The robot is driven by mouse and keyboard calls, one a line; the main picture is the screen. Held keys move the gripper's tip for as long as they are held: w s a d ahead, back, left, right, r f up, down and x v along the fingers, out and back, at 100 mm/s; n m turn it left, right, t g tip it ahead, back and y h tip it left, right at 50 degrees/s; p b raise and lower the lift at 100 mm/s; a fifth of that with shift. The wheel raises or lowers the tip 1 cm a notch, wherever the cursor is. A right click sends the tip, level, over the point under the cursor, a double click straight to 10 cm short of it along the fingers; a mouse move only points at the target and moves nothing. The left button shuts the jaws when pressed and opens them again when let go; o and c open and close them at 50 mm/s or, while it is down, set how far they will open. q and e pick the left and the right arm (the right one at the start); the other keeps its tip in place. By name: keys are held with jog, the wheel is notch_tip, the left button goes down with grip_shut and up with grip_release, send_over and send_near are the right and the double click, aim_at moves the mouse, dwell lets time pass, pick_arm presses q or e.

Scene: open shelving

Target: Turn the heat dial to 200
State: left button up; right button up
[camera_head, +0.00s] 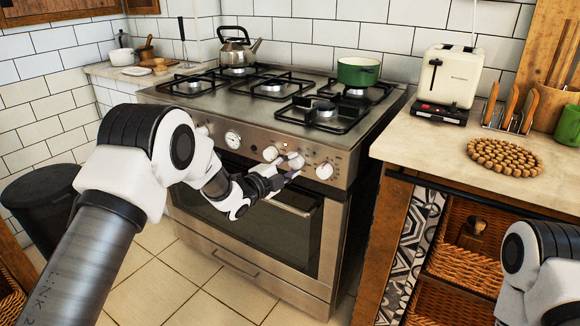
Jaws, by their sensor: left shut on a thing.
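The stove (345,150) has a steel front panel with several round white dials. My left gripper (286,172) is at this panel, shut on a white dial (295,160) second from the right end. The gripper fingers cover part of this dial, and its markings are too small to read. Another dial (324,171) is free just to the right, and one more (270,153) is just to the left. My right gripper is not in view; only part of my right arm shows at the lower right.
The oven door handle (290,207) runs just below the left gripper. A kettle (238,50) and a green pot (358,72) stand on the hob. A counter (420,150) with a toaster (450,77) is on the right. Tiled floor (150,280) is open in front.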

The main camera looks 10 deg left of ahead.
pick_arm(q)
jog(key=o, duration=1.1)
jog(key=shift+o, duration=0.2)
jog(key=v, duration=1.2)
